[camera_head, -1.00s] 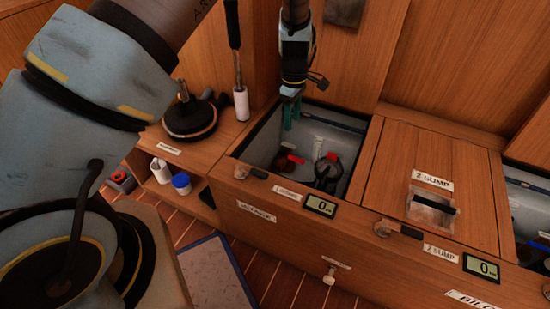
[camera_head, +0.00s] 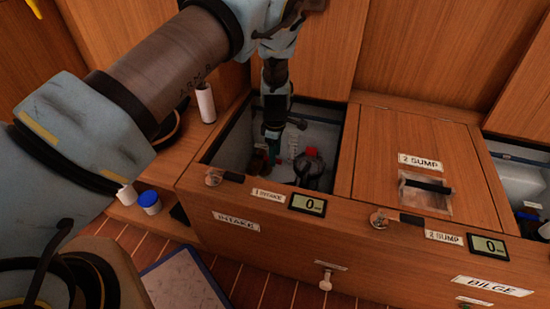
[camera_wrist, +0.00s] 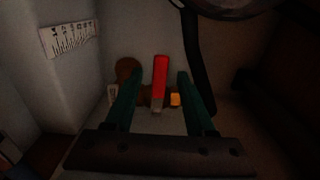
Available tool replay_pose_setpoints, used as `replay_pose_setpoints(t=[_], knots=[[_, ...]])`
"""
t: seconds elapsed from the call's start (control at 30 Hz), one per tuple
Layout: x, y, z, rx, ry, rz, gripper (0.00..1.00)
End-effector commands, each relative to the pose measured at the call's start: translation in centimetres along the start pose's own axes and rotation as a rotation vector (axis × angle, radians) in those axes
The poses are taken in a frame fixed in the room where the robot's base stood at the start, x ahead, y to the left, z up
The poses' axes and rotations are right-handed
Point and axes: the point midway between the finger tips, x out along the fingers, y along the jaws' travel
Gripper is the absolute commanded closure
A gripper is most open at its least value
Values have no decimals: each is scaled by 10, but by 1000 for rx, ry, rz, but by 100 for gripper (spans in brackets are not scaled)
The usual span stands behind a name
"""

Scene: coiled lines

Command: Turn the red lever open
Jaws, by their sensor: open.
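The red lever (camera_wrist: 160,78) shows in the wrist view as an upright red bar with a pale lower end, beside a brown round fitting (camera_wrist: 128,68) and a small orange block (camera_wrist: 175,99). My gripper (camera_wrist: 161,74) is open, with one green finger on each side of the lever and gaps between. In the head view my gripper (camera_head: 272,150) reaches down into the open intake compartment (camera_head: 228,160). The lever is hidden there behind my gripper.
A black round device (camera_head: 312,172) with a red part (camera_head: 311,151) stands right of my gripper in the compartment. A dark hose (camera_wrist: 195,65) runs close to the right finger. The compartment's wooden front edge and the closed sump lid (camera_head: 412,150) border it.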

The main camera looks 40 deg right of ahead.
Motion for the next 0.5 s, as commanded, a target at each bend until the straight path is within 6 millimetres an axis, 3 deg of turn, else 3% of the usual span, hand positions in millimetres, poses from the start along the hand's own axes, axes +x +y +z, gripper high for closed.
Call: replay_pose_setpoints(t=[0.37, 0.5], knots=[[8, 0, 0, 0, 0, 1, 45], [7, 0, 0, 0, 0, 0, 57]])
